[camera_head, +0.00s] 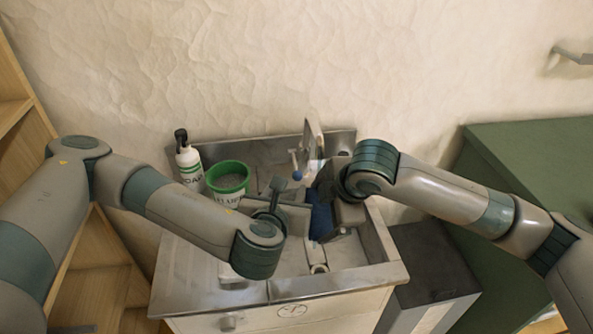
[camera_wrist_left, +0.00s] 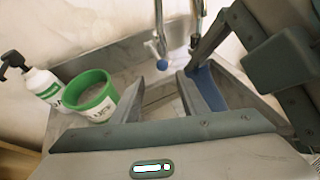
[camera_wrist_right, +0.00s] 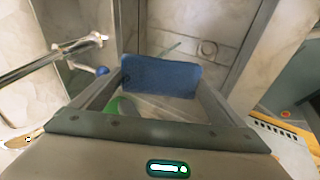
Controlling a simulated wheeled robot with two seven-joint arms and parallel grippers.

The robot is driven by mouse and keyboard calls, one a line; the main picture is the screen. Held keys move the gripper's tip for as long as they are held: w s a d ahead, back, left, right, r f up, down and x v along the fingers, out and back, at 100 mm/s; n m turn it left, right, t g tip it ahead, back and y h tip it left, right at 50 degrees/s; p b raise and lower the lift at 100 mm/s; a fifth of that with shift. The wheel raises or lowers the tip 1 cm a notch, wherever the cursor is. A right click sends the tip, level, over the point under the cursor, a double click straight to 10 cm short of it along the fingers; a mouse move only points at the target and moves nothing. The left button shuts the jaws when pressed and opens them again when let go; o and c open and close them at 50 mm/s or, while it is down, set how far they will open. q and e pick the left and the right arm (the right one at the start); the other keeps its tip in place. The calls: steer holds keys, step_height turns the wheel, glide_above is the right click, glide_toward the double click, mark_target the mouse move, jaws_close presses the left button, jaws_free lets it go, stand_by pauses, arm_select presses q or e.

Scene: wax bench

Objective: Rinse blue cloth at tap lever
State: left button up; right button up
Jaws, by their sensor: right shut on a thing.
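The blue cloth (camera_head: 320,218) hangs in my right gripper (camera_head: 324,196), over the right part of the sink. In the right wrist view the cloth (camera_wrist_right: 162,77) spans both fingertips, and the left wrist view shows it too (camera_wrist_left: 209,90). The tap lever with its blue knob (camera_head: 295,158) stands at the back of the sink; its knob (camera_wrist_right: 102,71) is left of the cloth in the right wrist view. My left gripper (camera_head: 276,186) is just in front of the lever, empty, with a narrow gap between its fingertips. In the left wrist view the knob (camera_wrist_left: 152,46) is beyond its fingertips.
A soap bottle (camera_head: 187,160) and a green-rimmed white tub (camera_head: 229,178) stand at the sink's back left. A green cabinet (camera_head: 530,150) is on the right, wooden shelving (camera_head: 30,100) on the left. The sink's metal rim (camera_head: 290,291) is clear in front.

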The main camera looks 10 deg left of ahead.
mark_target(293, 174)
arm_select(q)
steer(key=f+m+h, duration=0.1)
steer(key=m, duration=0.7)
steer(key=w+a+m+t+h, duration=0.1)
steer(key=m, duration=0.8)
steer(key=a+f+m+h, duration=0.1)
steer(key=m, duration=0.8)
steer(key=shift+w+a+f+t, duration=0.15)
steer(key=shift+w+f+t, duration=0.1)
steer(key=shift+f+t, duration=0.1)
steer(key=shift+w, duration=0.15)
steer(key=x, duration=1.1)
steer(key=shift+w+f, duration=0.1)
steer(key=shift+w, duration=0.25)
steer(key=shift+c, duration=0.2)
jaws_close()
